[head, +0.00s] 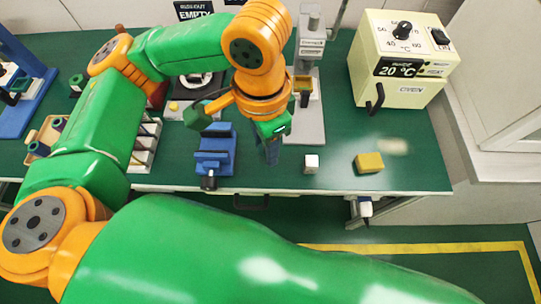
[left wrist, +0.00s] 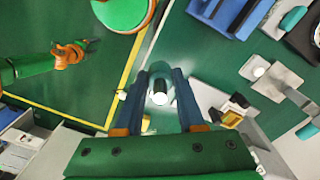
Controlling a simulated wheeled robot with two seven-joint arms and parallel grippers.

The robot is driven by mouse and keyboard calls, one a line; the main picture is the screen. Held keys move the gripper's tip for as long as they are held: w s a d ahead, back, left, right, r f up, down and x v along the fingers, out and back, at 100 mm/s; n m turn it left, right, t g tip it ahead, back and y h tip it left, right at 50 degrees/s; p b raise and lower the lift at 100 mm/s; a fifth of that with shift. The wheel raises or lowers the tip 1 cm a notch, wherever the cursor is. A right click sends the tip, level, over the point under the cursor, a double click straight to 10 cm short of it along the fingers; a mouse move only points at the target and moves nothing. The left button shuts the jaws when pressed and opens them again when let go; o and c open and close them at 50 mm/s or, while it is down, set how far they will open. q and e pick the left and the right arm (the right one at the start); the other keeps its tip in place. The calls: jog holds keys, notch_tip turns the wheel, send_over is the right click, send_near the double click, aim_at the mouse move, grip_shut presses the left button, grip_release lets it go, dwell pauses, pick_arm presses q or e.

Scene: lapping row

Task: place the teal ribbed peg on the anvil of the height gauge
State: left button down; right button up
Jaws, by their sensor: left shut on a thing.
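My left gripper (head: 270,152) points down over the near part of the green bench, in front of the height gauge (head: 308,124). In the left wrist view my left gripper (left wrist: 160,95) is shut on the teal peg (left wrist: 159,78), which shows end-on between the blue fingers with a dark middle and a bright spot. Its ribs cannot be made out. In the head view the peg is hidden or too small to tell. My right gripper (left wrist: 88,44) is small at the wrist view's left.
A blue vise (head: 214,150) stands left of the gripper. A cream oven (head: 405,60) stands at the back right. Bare bench lies right of the gauge base.

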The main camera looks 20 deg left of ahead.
pick_arm(q)
jog(key=s+d+f+m+b, duration=0.1)
jog(key=s+d+m+b, duration=0.1)
jog(key=s+d+m, duration=0.85)
jog(key=w+a+f+b, duration=0.1)
jog(key=w+a+f, duration=0.2)
jog(key=w, duration=0.1)
jog(key=w+a+f+m+b, duration=0.1)
jog(key=w+a+f, duration=0.2)
jog(key=w+a, duration=0.1)
jog(key=w+a+f+m+b, duration=0.1)
jog(key=w+a+f, duration=0.3)
jog(key=w, duration=0.1)
jog(key=shift+w+m, duration=0.25)
jog(key=shift+w+a+f+p, duration=0.15)
jog(key=shift+f+p, duration=0.1)
jog(key=shift+f, duration=0.35)
jog(key=shift+w+a+f+p, duration=0.1)
jog(key=shift+f+p, duration=0.15)
jog(key=shift+f, duration=0.7)
jog(key=shift+d+f, duration=0.1)
jog(key=shift+f, duration=0.1)
jog(key=c, duration=0.5)
grip_release()
